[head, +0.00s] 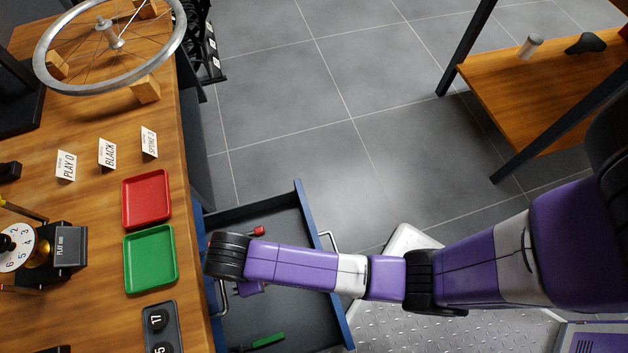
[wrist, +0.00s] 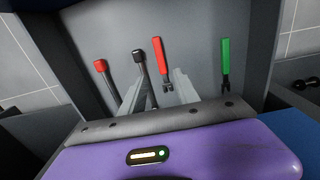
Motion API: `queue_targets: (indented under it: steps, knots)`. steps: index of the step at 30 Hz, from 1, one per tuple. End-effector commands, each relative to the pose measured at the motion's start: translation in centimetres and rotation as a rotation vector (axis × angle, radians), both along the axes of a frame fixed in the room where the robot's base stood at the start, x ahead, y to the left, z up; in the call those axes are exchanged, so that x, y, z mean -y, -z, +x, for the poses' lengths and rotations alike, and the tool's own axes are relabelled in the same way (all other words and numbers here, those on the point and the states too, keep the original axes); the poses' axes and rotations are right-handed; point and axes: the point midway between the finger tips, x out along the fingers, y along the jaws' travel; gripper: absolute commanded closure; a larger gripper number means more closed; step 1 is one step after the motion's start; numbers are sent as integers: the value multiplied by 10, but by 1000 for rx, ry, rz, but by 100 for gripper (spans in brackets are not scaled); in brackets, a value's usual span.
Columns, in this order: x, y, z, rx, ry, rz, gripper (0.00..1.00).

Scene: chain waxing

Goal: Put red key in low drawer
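The red key (wrist: 160,57), with a red handle and dark jaw end, is in the open drawer (wrist: 200,40) in the wrist view. My gripper (wrist: 160,90) is over it with two pale fingers spread apart. The key's jaw end shows between the fingers; I cannot tell whether they touch it. In the head view the blue-sided drawer (head: 280,218) is pulled out beside the bench; my arm hides its middle and the red key. I cannot tell from these frames which level this drawer is.
Also in the drawer are a red-tipped tool (wrist: 100,68), a black-tipped tool (wrist: 138,57) and a green-handled key (wrist: 226,55). The bench (head: 100,200) holds a red tray (head: 147,199), a green tray (head: 150,257) and a wheel (head: 108,35). Floor beyond the drawer is clear.

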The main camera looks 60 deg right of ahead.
Motion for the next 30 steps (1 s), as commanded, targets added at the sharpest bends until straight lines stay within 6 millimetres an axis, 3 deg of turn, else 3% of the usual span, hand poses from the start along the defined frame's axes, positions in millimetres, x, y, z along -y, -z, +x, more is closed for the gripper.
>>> queue_targets:
  steps: [8, 14, 20, 23, 30]
  knots:
    - [46, 20, -24, 175, 142, 77, 63]
    - [88, 4, -54, 403, 306, 184, 63]
    - [120, -48, -88, 631, 463, 297, 63]
    - [131, -87, -106, 746, 535, 355, 63]
    - [151, -200, -142, 1014, 690, 492, 63]
